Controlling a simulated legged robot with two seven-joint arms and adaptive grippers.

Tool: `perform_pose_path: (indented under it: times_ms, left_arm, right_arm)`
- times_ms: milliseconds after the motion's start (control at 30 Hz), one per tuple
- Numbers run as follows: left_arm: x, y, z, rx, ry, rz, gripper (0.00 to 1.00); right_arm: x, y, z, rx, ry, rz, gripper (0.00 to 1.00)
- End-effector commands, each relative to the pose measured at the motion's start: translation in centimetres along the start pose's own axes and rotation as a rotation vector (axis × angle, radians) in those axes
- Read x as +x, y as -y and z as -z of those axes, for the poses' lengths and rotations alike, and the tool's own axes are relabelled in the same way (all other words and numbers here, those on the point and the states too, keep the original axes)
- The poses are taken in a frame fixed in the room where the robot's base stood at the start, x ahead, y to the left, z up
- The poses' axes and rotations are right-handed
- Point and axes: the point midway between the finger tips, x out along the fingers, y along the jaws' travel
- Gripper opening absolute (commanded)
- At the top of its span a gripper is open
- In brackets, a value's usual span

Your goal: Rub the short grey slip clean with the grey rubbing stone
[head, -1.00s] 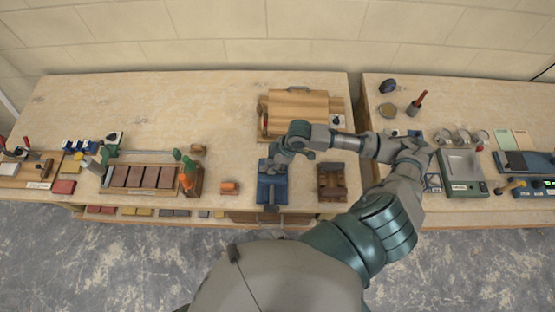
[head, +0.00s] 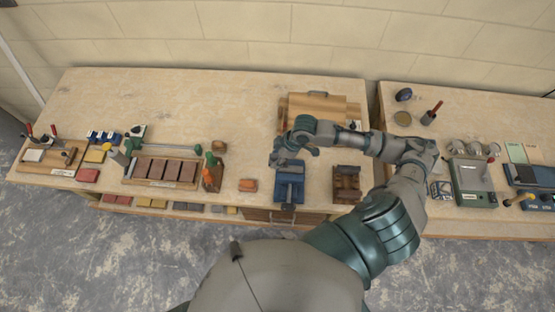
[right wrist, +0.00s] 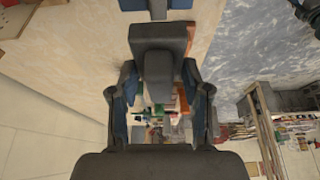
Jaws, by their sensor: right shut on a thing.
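My right gripper (head: 277,160) is just behind and left of the blue vice (head: 289,187), above the bench. The right wrist view shows its two fingers closed on a dark grey block (right wrist: 159,42), which looks like the grey rubbing stone. In the head view the held block is too small and too covered by the hand to make out. Part of a blue thing, likely the vice, shows beyond the block in the wrist view (right wrist: 158,6). I cannot pick out the short grey slip for sure. My left gripper is not in view.
A brown wooden stand (head: 346,184) is right of the vice; an orange block (head: 247,185) is left. A wooden board (head: 318,107) lies behind. The back left bench is clear.

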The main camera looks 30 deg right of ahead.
Motion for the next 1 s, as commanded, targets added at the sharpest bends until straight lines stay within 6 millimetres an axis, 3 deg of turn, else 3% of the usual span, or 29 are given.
perform_pose_path:
  times_ms: [433, 1000]
  left_arm:
    - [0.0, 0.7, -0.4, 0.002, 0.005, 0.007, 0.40]
    - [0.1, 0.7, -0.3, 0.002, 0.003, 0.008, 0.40]
  right_arm:
    - [-3.4, -1.0, 1.4, 0.011, -0.001, -0.005, 0.10]
    - [-3.5, -1.0, 1.5, 0.011, 0.000, -0.004, 0.10]
